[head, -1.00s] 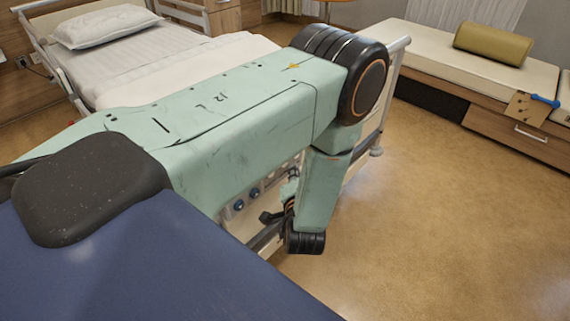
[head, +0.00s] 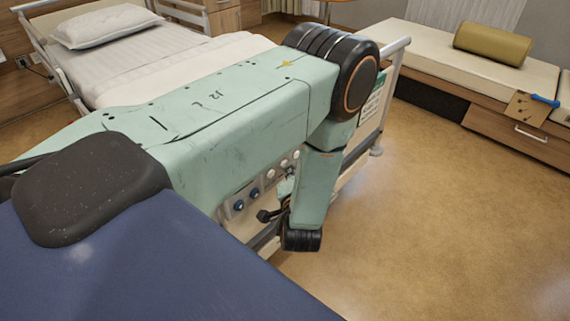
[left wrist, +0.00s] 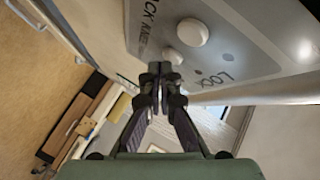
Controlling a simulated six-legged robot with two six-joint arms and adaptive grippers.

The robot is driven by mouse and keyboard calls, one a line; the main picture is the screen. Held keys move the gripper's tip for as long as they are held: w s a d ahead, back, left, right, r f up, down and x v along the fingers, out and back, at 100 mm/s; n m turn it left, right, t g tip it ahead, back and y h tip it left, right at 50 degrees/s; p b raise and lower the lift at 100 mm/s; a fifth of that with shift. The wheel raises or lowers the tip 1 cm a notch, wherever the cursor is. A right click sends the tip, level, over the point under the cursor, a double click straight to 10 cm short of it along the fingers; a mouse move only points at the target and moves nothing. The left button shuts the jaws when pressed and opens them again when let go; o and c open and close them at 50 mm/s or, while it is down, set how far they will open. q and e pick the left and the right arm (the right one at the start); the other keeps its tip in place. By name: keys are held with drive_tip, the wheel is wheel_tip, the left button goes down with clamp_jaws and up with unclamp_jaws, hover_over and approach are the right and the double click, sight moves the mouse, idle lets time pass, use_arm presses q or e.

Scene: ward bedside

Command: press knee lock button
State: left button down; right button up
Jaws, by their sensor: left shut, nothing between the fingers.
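The bed's control panel (head: 248,203) shows below my left arm in the head view, with blue round buttons (head: 239,206) and white round buttons (head: 270,175). In the left wrist view the panel (left wrist: 262,38) fills the top right. It has printed words reading KNEE and LOCK and two white domed buttons, a nearer-looking one (left wrist: 192,32) and a lower one (left wrist: 173,56). My left gripper (left wrist: 159,70) is shut and empty, its tips just below the lower white button. I cannot tell whether they touch. In the head view the left gripper (head: 267,215) is small beside the panel. The right gripper is out of view.
The bed (head: 165,60) with a pillow (head: 107,25) stands at the upper left. A grey rail post (head: 394,48) rises by the elbow. A bench (head: 430,50) with a green bolster (head: 492,44) is at the back right. The floor (head: 440,220) at right is clear.

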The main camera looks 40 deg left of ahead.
use_arm(q)
drive_tip(key=shift+a, duration=0.4)
idle(0.7)
idle(0.3)
drive_tip(key=shift+d, duration=0.85)
drive_tip(key=shift+s+d+p, duration=0.15)
drive_tip(key=shift+d+p, duration=0.2)
drive_tip(key=shift+d, duration=0.9)
drive_tip(key=shift+s+d+p, duration=0.1)
drive_tip(key=shift+d+p, duration=0.2)
drive_tip(key=shift+d, duration=0.95)
drive_tip(key=d+r+p, duration=0.2)
drive_tip(key=d+p, duration=0.6)
drive_tip(key=p, duration=0.2)
drive_tip(key=shift+s, duration=0.35)
